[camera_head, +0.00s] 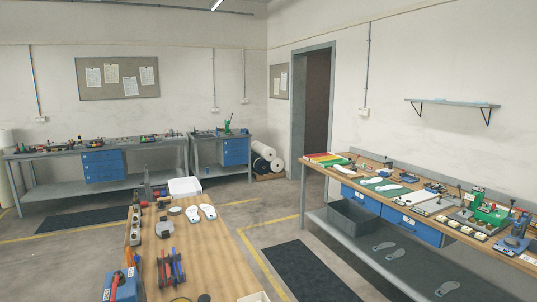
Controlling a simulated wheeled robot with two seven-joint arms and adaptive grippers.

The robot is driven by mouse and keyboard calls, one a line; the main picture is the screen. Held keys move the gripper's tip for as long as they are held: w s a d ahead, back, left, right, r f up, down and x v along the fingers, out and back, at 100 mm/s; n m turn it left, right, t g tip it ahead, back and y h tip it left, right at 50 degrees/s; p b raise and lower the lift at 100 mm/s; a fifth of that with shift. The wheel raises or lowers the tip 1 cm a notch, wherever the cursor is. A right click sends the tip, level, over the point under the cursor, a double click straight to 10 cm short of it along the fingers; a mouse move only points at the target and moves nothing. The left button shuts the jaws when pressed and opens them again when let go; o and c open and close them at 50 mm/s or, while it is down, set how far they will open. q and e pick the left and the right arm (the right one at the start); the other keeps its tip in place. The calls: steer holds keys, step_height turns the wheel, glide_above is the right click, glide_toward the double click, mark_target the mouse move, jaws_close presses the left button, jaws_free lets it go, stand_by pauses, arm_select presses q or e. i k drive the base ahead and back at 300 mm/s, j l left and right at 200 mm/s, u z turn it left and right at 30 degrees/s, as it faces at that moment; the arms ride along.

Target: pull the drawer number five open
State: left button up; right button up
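Blue drawers show in several places, and all look shut. A blue drawer (360,202) and a larger blue drawer front (418,229) hang under the right workbench top. A stack of blue drawers (103,166) hangs under the back left bench, and another stack (236,152) hangs under the smaller bench beside it. Small pale labels show on some fronts, but the numbers are too small to read. I cannot tell which drawer is number five. Neither of my grippers is in view.
A wooden table (205,262) with tools and white insoles stands in front. The right workbench (330,173) carries insoles and devices, with a grey bin (352,217) on its lower shelf. A dark mat (300,272) lies on open floor between them. A doorway (317,105) stands behind.

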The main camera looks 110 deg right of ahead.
mark_target(227, 152)
steer(key=z, duration=3.45)
steer(key=i+l+z, duration=0.3)
steer(key=l+z, duration=0.15)
steer(key=i+l+z, duration=0.7)
steer(key=i+z, duration=0.2)
steer(key=i+l+z, duration=0.1)
steer(key=i+z, duration=0.35)
steer(key=i+u, duration=0.45)
steer(key=i+l+u, duration=0.15)
steer(key=i+u, duration=0.35)
steer(key=i+j+u, duration=0.25)
steer(key=i+u, duration=0.2)
steer(key=i+j+u, duration=0.15)
steer(key=i+u, duration=0.8)
steer(key=i, duration=3.8)
steer(key=j+u, duration=0.05)
steer(key=j, duration=0.1)
